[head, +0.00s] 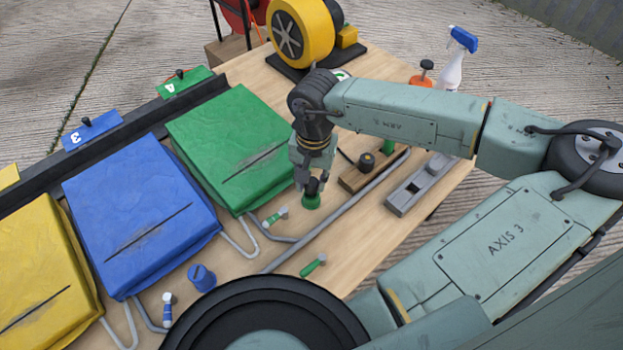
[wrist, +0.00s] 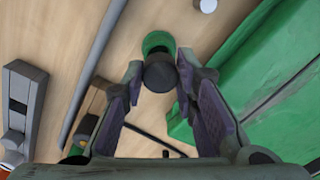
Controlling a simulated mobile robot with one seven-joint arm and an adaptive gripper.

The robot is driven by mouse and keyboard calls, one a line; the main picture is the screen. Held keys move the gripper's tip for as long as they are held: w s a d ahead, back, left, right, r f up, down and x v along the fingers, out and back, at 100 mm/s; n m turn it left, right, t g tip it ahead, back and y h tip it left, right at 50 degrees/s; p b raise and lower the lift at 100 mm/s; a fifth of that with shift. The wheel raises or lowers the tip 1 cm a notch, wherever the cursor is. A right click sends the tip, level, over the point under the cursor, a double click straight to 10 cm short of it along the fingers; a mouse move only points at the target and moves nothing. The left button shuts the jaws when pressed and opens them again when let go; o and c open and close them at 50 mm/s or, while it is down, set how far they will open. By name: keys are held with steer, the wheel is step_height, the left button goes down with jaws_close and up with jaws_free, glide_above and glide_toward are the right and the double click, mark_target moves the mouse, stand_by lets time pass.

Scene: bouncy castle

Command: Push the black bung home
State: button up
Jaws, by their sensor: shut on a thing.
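The black bung (head: 313,186) is held upright between the fingertips of my gripper (head: 308,184). It sits at the mouth of a short green neck (head: 311,202) on the table. In the wrist view the bung's round dark end (wrist: 160,76) lies between the two fingertips (wrist: 160,70), overlapping the green neck (wrist: 156,42). How deep the bung sits in the neck is hidden by the fingers and the bung itself.
A wooden block (head: 356,180) with a black knob and a grey slotted bar (head: 420,187) lie right of my gripper. A long grey pipe (head: 330,220) crosses the table. Green (head: 232,140) and blue (head: 138,215) cushions lie left. A yellow blower (head: 300,32) and spray bottle (head: 457,55) stand behind.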

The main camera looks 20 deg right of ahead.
mark_target(311, 194)
steer(key=shift+f+b, duration=0.95)
steer(key=shift+b, duration=1.05)
stand_by(1.0)
steer(key=shift+f, duration=0.1)
steer(key=shift+f+b, duration=0.6)
steer(key=shift+b, duration=0.15)
steer(key=shift+s+f+b, duration=0.2)
steer(key=shift+f+b, duration=0.25)
steer(key=shift+b, duration=0.05)
steer(key=shift+c, duration=0.9)
steer(key=shift+a, duration=0.1)
steer(key=o, duration=1.1)
steer(key=shift+w+f, duration=0.15)
steer(key=shift+f, duration=0.1)
steer(key=shift+o, duration=0.4)
steer(key=shift+r, duration=0.1)
steer(key=shift+r, duration=0.1)
